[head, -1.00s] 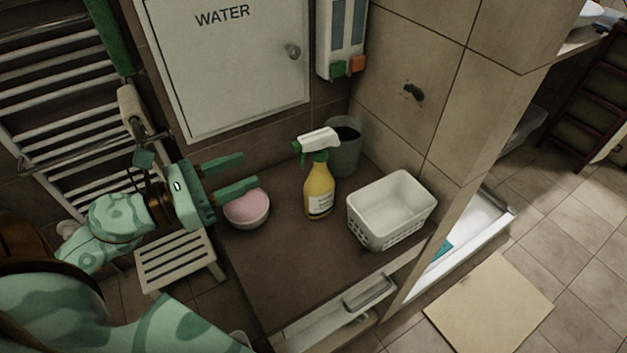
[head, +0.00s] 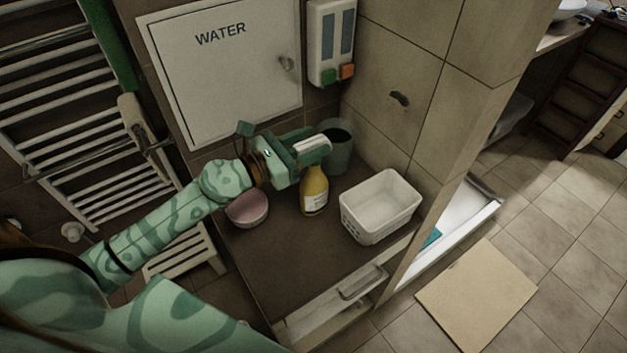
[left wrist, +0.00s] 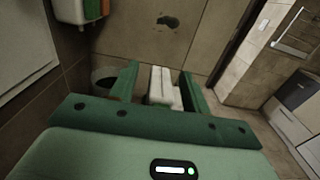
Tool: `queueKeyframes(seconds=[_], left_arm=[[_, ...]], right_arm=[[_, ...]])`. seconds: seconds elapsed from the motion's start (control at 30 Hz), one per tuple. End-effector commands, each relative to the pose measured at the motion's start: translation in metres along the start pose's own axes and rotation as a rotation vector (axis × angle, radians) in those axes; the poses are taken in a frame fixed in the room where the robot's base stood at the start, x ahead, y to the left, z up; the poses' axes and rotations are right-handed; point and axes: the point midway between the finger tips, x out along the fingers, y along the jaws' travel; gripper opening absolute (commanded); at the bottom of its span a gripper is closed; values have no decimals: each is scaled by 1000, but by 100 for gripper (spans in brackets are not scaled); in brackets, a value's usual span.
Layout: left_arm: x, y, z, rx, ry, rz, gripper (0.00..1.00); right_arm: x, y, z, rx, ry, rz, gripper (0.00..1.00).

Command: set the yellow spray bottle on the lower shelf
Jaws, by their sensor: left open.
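The yellow spray bottle (head: 314,194) stands upright on the brown countertop (head: 285,262). Its white spray head (head: 311,143) lies between the fingers of my left gripper (head: 312,148), which is open around it. In the left wrist view the white head (left wrist: 163,85) shows between the two green fingers of my left gripper (left wrist: 160,84), with small gaps. The bottle's neck and trigger are hidden behind the gripper. My right gripper is not in view. I cannot make out a lower shelf for certain.
A pink-filled bowl (head: 247,209) stands left of the bottle, a white basket (head: 380,207) right of it, and a grey-green cup (head: 338,153) behind. A dispenser (head: 331,42) hangs on the wall above. The counter's front is clear. A white stool (head: 187,257) stands at left.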

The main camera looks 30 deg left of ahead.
Motion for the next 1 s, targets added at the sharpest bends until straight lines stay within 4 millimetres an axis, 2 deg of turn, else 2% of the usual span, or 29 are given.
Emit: queueKeyframes(seconds=[0.27,0.43,0.8,1.0], left_arm=[[4,0,-1,0,1,-1,47],[4,0,-1,0,0,-1,0],[4,0,2,1,-2,0,0],[4,0,22,4,-3,0,0]], right_arm=[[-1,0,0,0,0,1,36],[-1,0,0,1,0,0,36],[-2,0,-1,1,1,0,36],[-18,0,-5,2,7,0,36]])
